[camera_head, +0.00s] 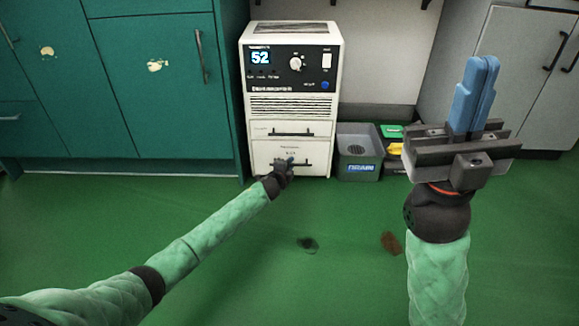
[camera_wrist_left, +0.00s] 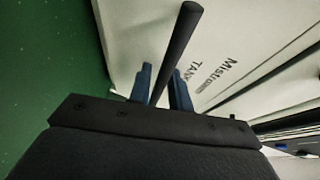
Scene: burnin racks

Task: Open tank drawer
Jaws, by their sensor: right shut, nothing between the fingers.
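The white cabinet unit (camera_head: 291,122) stands against the back wall with two drawers, one above the other. The lower, tank drawer (camera_head: 316,150) looks flush with the unit; its label partly reads "TANK" in the left wrist view (camera_wrist_left: 140,40). Its dark bar handle (camera_wrist_left: 180,35) runs between the blue fingers of my left gripper (camera_wrist_left: 163,85), which sit close on both sides of it. In the head view my left gripper (camera_head: 285,165) covers part of this handle. My right gripper (camera_head: 474,92) is raised at the right, pointing up, shut and empty.
The upper drawer (camera_head: 265,129) has its own dark handle. A grey bin (camera_head: 360,168) stands just right of the unit, with a darker bin holding green and yellow items beyond. Teal cabinets (camera_head: 150,85) stand left. The green floor in front is open, with two dark stains.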

